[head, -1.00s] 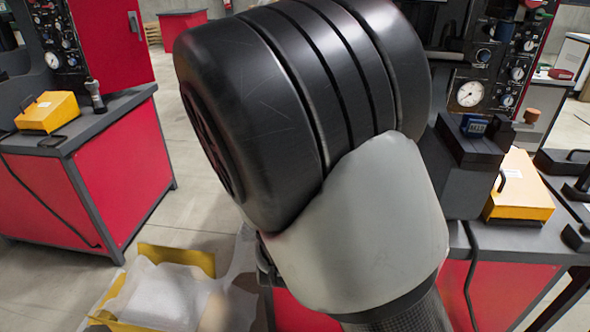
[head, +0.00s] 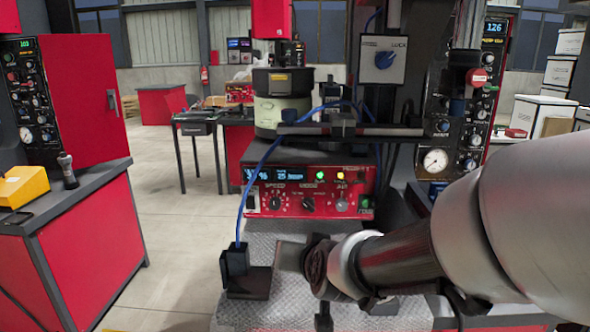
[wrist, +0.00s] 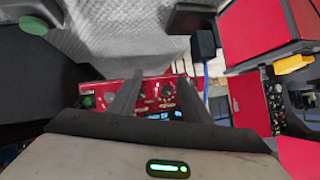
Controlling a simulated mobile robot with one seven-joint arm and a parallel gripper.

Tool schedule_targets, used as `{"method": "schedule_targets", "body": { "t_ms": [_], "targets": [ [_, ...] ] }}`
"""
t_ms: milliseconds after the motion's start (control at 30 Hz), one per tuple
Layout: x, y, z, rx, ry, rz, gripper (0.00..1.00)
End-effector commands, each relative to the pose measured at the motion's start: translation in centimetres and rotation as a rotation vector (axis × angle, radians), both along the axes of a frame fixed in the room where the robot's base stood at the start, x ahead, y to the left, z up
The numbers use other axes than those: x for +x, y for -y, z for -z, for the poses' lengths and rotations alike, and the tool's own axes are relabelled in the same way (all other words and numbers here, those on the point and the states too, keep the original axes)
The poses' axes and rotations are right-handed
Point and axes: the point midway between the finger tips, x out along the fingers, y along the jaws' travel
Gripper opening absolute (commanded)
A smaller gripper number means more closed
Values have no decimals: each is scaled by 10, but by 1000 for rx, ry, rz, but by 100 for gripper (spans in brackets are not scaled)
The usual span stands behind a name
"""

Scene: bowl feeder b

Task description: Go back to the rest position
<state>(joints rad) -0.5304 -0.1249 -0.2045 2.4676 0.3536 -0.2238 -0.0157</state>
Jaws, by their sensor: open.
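My arm comes in from the right in the head view and reaches left, low over a grey textured plate (head: 245,316). My gripper (head: 284,257) is at its end, partly hidden by the wrist. In the wrist view the two grey fingers of my gripper (wrist: 154,90) stand apart with nothing held between them. Behind them is the red control box (wrist: 150,97), which in the head view (head: 290,190) has knobs and lit displays.
A black bracket (head: 236,262) with a blue cable stands just left of my gripper. A gauge panel (head: 450,150) rises at the right. A red cabinet (head: 92,250) is at the left, with open floor (head: 178,215) between.

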Motion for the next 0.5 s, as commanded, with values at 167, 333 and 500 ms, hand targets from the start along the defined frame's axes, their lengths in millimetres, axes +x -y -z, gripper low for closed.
{"method": "schedule_targets", "body": {
  "t_ms": [167, 333, 500],
  "targets": [
    [-67, 48, -26, -58, -169, -54, 44],
    [-128, 87, -31, -151, -300, -51, 44],
    [-184, 123, -33, -238, -416, -6, 44]
  ]
}}
